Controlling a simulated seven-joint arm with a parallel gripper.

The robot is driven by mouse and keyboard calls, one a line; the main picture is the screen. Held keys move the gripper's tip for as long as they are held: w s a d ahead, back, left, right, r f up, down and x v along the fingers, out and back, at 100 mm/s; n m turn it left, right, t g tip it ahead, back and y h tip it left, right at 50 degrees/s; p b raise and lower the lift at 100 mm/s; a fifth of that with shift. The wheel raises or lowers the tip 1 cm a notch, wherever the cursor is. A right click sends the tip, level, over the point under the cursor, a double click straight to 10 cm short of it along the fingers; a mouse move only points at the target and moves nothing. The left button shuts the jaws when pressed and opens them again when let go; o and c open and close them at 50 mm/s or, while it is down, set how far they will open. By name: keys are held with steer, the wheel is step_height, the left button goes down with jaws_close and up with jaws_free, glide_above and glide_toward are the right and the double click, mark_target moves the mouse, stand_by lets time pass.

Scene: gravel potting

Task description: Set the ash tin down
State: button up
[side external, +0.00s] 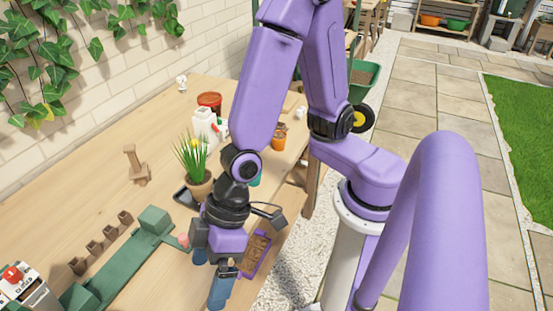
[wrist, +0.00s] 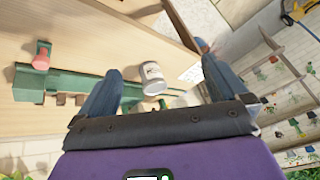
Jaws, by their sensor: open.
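The ash tin (wrist: 152,78) is a small grey can with a pale label. In the wrist view it shows between the two blue fingers of my gripper (wrist: 160,65), with visible gaps on both sides, nearer the left finger. My gripper is open and not closed on the tin. I cannot tell what the tin rests on. In the side external view my gripper (side external: 208,280) points down near the front edge of the wooden bench (side external: 95,200), and I cannot make out the tin there.
A green rail fixture (side external: 120,262) with a pink knob (side external: 183,241) lies left of my gripper. A potted yellow flower (side external: 198,187) stands close behind the gripper. A purple tray (side external: 257,254) is just right of it. A wooden stand (side external: 137,168) and a red pot (side external: 209,101) are farther back.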

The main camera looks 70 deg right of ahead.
steer(key=s+d+r+n+h, duration=0.1)
steer(key=d+r, duration=0.3)
steer(key=d, duration=0.7)
steer(key=s+d+r+n+g+h, duration=0.1)
steer(key=s+d+r+n+h, duration=0.1)
steer(key=d, duration=1)
steer(key=shift+s+r+h, duration=0.9)
steer(key=shift+s+h, duration=0.1)
steer(key=shift+s, duration=0.05)
